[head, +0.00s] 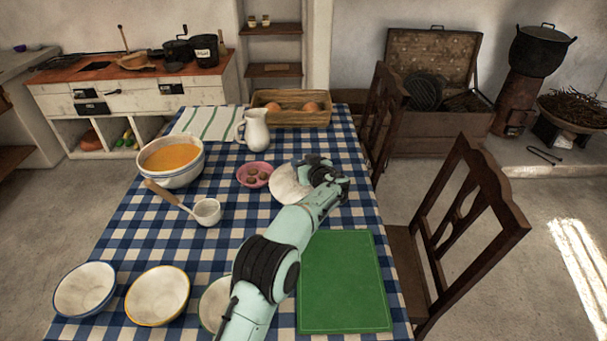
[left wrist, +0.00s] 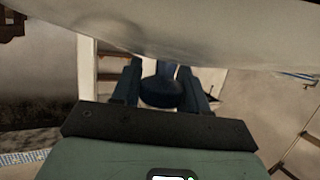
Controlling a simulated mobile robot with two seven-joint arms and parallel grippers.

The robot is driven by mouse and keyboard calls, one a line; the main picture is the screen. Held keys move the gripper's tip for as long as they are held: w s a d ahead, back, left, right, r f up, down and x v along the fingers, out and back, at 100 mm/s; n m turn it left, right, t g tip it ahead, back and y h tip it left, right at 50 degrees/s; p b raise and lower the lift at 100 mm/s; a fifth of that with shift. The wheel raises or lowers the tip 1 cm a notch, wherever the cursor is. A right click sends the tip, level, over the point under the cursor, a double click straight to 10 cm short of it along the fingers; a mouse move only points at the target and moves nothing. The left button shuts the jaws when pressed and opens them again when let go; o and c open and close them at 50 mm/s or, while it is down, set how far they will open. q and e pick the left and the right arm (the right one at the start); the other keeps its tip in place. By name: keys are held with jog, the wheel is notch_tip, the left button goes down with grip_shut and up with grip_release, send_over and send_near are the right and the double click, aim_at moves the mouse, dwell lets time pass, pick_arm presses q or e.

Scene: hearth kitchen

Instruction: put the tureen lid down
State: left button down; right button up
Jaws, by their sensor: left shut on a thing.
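My left gripper (head: 318,174) is shut on the dark blue knob (left wrist: 162,90) of the tureen lid. The pale round lid (head: 286,185) shows left of the gripper in the head view, partly hidden by it, over the right half of the table. In the left wrist view the lid (left wrist: 190,32) fills the top. I cannot tell how high it is above the cloth. The tureen (head: 172,180), a white bowl of orange soup, stands uncovered at the table's left. My right gripper is not in view.
A pink dish (head: 243,181) of small brown things is close left of the lid. A ladle (head: 207,211), white jug (head: 256,131) and wooden tray (head: 290,119) are nearby. Several bowls (head: 157,296) line the near edge. A flat green mat (head: 345,285) is bare. A chair (head: 470,215) stands right.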

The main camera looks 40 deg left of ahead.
pick_arm(q)
notch_tip(320, 180, down, 4)
jog(key=shift+f, duration=0.1)
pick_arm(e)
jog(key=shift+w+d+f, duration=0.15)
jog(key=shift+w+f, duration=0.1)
pick_arm(q)
jog(key=shift+b, duration=0.35)
jog(key=c, duration=0.6)
grip_release()
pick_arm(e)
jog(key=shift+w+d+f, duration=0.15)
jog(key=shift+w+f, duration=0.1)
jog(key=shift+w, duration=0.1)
pick_arm(q)
jog(key=shift+d+r, duration=0.2)
jog(key=v, duration=1.1)
jog(key=shift+s+d, duration=0.25)
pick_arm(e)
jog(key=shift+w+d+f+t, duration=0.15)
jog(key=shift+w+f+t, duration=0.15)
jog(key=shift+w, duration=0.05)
